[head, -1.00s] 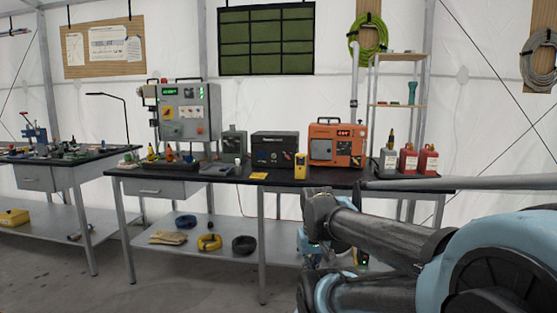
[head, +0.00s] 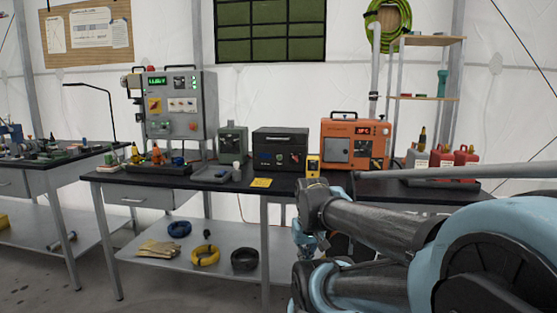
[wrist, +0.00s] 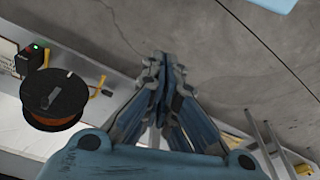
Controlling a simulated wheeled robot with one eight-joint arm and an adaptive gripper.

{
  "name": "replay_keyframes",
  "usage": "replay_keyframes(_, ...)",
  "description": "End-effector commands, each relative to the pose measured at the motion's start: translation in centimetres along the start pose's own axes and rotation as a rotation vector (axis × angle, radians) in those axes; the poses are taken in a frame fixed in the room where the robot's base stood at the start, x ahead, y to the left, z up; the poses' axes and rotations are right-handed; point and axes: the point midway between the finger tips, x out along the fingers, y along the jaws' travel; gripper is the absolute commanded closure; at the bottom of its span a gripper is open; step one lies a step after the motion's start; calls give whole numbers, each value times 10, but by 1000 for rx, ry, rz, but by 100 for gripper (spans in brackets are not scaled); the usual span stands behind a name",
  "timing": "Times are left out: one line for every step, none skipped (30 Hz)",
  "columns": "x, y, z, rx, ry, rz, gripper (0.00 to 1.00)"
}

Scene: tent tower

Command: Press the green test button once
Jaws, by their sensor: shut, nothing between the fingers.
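A grey control panel (head: 182,105) stands at the back of the workbench (head: 225,184) in the head view. It has a green-lit display, small green lights, switches and a red knob. I cannot make out which of its small parts is the green test button. A black case (head: 280,149) with small coloured controls on its front stands to the right, too small to read. My gripper (wrist: 162,60) is shut and empty in the wrist view, with the concrete floor beyond its fingertips. In the head view it is low near the bench's front edge, largely hidden by my arm.
An orange unit (head: 355,144), a yellow handheld meter (head: 313,166) and red bottles (head: 455,158) stand on the bench's right half. Coils and gloves (head: 158,248) lie on the lower shelf. The wrist view shows a black spool (wrist: 53,94) and a small green-lit box (wrist: 30,58).

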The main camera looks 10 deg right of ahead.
Motion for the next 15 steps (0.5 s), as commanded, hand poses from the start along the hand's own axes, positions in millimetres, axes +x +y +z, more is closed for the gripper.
replay_keyframes(0,0,0,0,0,0,100)
replay_keyframes(0,0,0,0,0,0,100)
replay_keyframes(0,0,0,0,0,0,100)
replay_keyframes(0,0,0,0,0,0,100)
replay_keyframes(0,0,0,0,0,0,100)
replay_keyframes(0,0,0,0,0,0,100)
replay_keyframes(0,0,0,0,0,0,100)
replay_keyframes(0,0,0,0,0,0,100)
replay_keyframes(0,0,0,0,0,0,100)
replay_keyframes(0,0,0,0,0,0,100)
replay_keyframes(0,0,0,0,0,0,100)
replay_keyframes(0,0,0,0,0,0,100)
replay_keyframes(-5,0,4,-1,10,0,100)
replay_keyframes(-7,0,5,-2,15,0,100)
replay_keyframes(-9,0,2,-4,20,1,100)
